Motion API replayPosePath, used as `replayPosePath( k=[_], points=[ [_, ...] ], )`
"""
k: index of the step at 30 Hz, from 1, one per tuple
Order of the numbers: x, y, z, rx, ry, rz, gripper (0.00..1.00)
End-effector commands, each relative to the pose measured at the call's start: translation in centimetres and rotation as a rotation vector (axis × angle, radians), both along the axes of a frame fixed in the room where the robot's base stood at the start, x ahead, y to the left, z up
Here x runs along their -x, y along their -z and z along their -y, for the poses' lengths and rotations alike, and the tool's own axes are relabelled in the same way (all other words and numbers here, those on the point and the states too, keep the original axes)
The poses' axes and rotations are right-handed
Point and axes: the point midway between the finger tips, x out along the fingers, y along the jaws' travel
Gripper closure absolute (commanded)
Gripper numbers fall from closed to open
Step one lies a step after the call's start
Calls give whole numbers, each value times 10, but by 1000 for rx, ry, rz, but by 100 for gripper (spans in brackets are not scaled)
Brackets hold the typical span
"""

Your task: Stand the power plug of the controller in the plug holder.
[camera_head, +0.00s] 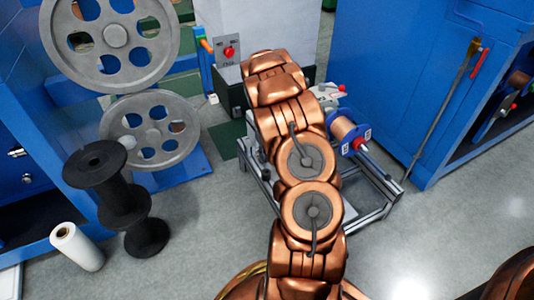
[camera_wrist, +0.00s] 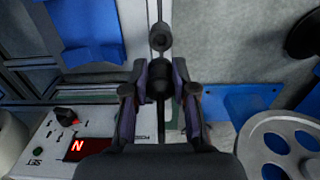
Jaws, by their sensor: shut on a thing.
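In the wrist view, my gripper (camera_wrist: 160,73) is closed on a small black piece (camera_wrist: 159,84), which looks like the power plug. Its prongs and cord cannot be made out. A dark grey round piece (camera_wrist: 160,37) lies just beyond the fingertips, in line with them on a narrow metal strip; I cannot tell if it is the plug holder. The controller (camera_wrist: 50,140), a pale box with a black knob and a red lit display, is at the lower left, partly covered by my gripper. In the head view my copper arm hides the gripper and plug.
In the head view, a metal-framed stand (camera_head: 376,205) with a copper wire spool (camera_head: 348,133) is right of my arm. Large grey pulleys (camera_head: 115,38) and black spools (camera_head: 106,186) stand left. A blue cabinet (camera_head: 395,80) is at the right.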

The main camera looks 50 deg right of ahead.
Motion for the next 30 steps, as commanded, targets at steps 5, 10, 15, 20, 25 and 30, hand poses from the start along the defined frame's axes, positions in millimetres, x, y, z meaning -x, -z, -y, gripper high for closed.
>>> replayPosePath(
  k=[5, 10, 15, 20, 25, 30],
  points=[
    [0, 17, 0, -1, 1, -1, 100],
    [1, 31, -1, -3, 1, -1, 100],
    [1, 44, -1, -3, 1, -2, 100],
    [1, 51, -1, -3, 1, -2, 100],
    [0, 51, -1, -3, 1, -1, 100],
    [0, 51, -1, -3, 1, -1, 100]
  ],
)
